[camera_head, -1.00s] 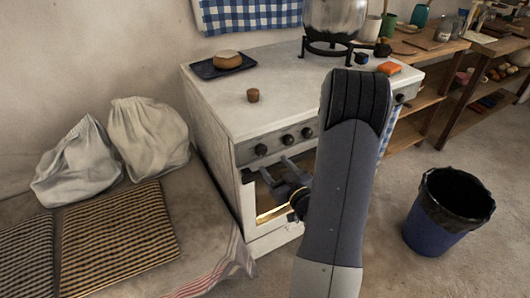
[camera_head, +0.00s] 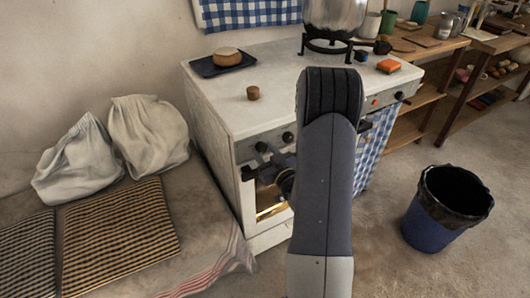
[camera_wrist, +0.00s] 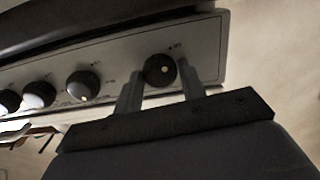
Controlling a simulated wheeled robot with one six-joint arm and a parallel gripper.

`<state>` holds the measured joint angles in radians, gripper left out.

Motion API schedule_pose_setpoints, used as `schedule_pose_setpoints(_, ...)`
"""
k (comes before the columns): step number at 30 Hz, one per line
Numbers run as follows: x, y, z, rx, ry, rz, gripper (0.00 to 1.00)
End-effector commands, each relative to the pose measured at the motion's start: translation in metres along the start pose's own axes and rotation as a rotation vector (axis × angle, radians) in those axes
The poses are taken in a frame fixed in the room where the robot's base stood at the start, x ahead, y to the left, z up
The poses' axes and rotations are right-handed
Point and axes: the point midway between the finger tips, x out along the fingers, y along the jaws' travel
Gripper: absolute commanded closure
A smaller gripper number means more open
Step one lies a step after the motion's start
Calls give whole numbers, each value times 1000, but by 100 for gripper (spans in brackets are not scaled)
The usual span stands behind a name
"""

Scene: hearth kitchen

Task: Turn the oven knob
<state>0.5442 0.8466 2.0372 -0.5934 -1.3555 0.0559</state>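The oven knob (camera_wrist: 159,70), a round dark knob with a pale dot, is at the end of the stove's front panel (camera_wrist: 120,62) in the wrist view. My gripper (camera_wrist: 160,80) is open, with one finger on each side of this knob. The left finger is very close to the knob; I cannot tell if it touches. A gap shows on the right side. In the head view my gripper (camera_head: 257,160) is at the left end of the stove front, by the leftmost knob (camera_head: 261,147), which it partly hides. My arm covers the panel's middle.
More knobs (camera_wrist: 83,85) sit along the panel. The white stove (camera_head: 235,105) holds a dark tray, a small brown cup, an orange item and a large pot (camera_head: 335,15). A cloth-covered bench (camera_head: 205,235) stands at left. A blue bin (camera_head: 440,215) is on the floor at right.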

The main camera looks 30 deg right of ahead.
Motion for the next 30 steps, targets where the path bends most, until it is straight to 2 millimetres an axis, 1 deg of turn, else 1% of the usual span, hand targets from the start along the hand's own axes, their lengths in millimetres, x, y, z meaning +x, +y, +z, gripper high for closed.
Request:
schedule_pose_setpoints(1,0,0,0,0,0,0,66)
schedule_pose_setpoints(9,0,0,0,0,0,0,88)
schedule_pose_setpoints(14,0,0,0,7,0,0,88)
schedule_pose_setpoints(20,0,0,1,61,1,-1,88)
schedule_pose_setpoints(26,0,0,2,191,2,-1,88)
schedule_pose_setpoints(30,0,0,2,316,2,-1,88)
